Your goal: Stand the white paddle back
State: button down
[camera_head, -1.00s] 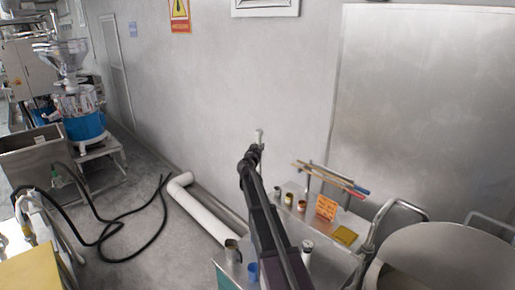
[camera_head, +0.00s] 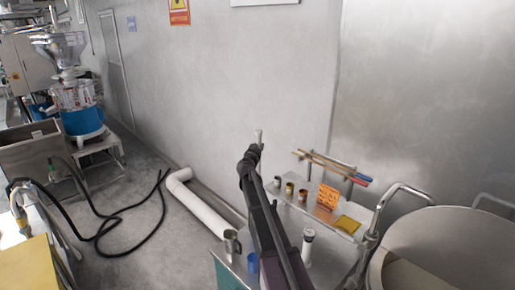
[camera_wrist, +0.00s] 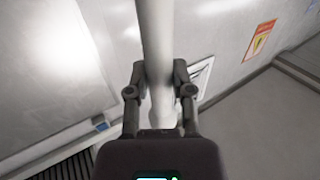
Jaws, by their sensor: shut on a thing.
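The white paddle (camera_wrist: 155,35) is a pale round shaft between the two fingers of my gripper (camera_wrist: 160,82) in the wrist view. The fingers are shut on it, and it runs out past the top edge. In the head view a short pale piece of the paddle (camera_head: 259,136) sticks up above my gripper (camera_head: 254,149), in front of the grey wall. The rest of the paddle is hidden behind my arm there.
A metal table (camera_head: 290,215) by the wall bears small cups (camera_head: 289,188), an orange sign (camera_head: 327,197), a yellow pad (camera_head: 347,225) and a white cylinder (camera_head: 308,247). Long sticks (camera_head: 335,167) rest on a rack above it. A big drum (camera_head: 450,250) stands right.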

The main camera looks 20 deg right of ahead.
aim_at(258, 169)
jog(key=shift+f+b, duration=5.65)
jog(key=shift+f, duration=0.25)
jog(key=shift+c, duration=2.1)
grip_release()
jog(key=shift+s+a, duration=0.1)
jog(key=v, duration=1.1)
jog(key=shift+s+a, duration=0.25)
jog(key=shift+s, duration=0.1)
